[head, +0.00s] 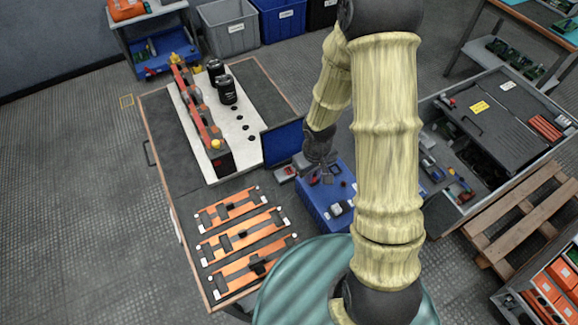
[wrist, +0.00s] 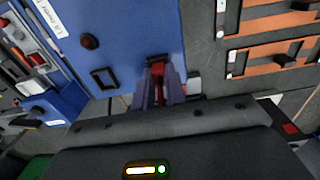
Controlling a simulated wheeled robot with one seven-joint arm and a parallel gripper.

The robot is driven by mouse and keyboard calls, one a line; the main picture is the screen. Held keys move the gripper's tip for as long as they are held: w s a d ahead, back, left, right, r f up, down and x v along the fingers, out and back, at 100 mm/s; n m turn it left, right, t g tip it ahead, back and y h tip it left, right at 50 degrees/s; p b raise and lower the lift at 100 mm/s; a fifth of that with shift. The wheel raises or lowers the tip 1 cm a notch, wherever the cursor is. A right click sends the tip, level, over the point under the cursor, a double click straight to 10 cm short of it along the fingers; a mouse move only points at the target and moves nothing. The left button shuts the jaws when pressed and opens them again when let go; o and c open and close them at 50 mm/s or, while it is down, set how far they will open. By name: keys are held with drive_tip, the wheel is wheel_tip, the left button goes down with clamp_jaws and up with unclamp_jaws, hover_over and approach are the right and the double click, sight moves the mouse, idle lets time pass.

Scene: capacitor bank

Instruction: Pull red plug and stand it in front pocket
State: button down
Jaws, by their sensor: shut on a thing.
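My gripper (head: 320,176) is over the blue box (head: 313,210) at the right side of the bench. In the wrist view its fingers (wrist: 158,88) are shut on the red plug (wrist: 158,86), which shows as a narrow red strip between them. The plug's far end is at a black-edged opening in the blue top; how deep it sits is hidden. Beside it in the wrist view are an empty-looking black rectangular pocket (wrist: 104,78) and a dark red round part (wrist: 88,41). I cannot tell which opening is the front pocket.
Orange strips (head: 243,237) lie on the dark bench left of the blue box. A white board (head: 243,147) with black cylinders and a red bar stands behind. A blue panel (head: 283,143) stands near the gripper. A tool bench (head: 480,135) is at right.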

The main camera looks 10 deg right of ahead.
drive_tip(key=shift+s+d+f, duration=0.1)
drive_tip(key=shift+s+f, duration=0.4)
drive_tip(key=shift+f, duration=0.2)
drive_tip(key=c, duration=1.5)
unclamp_jaws()
drive_tip(key=shift+o, duration=0.7)
wheel_tip(320, 180, up, 19)
drive_tip(key=p, duration=0.3)
drive_tip(key=shift+w, duration=0.35)
drive_tip(key=shift+f, duration=0.1)
drive_tip(key=s+d+r+m+t+p, duration=0.1)
drive_tip(key=s+d+r+m+t, duration=0.1)
drive_tip(key=s, duration=0.4)
wheel_tip(320, 180, up, 2)
drive_tip(key=d+m, duration=0.1)
drive_tip(key=m, duration=0.1)
drive_tip(key=shift+d+m, duration=0.3)
drive_tip(key=shift+d, duration=0.05)
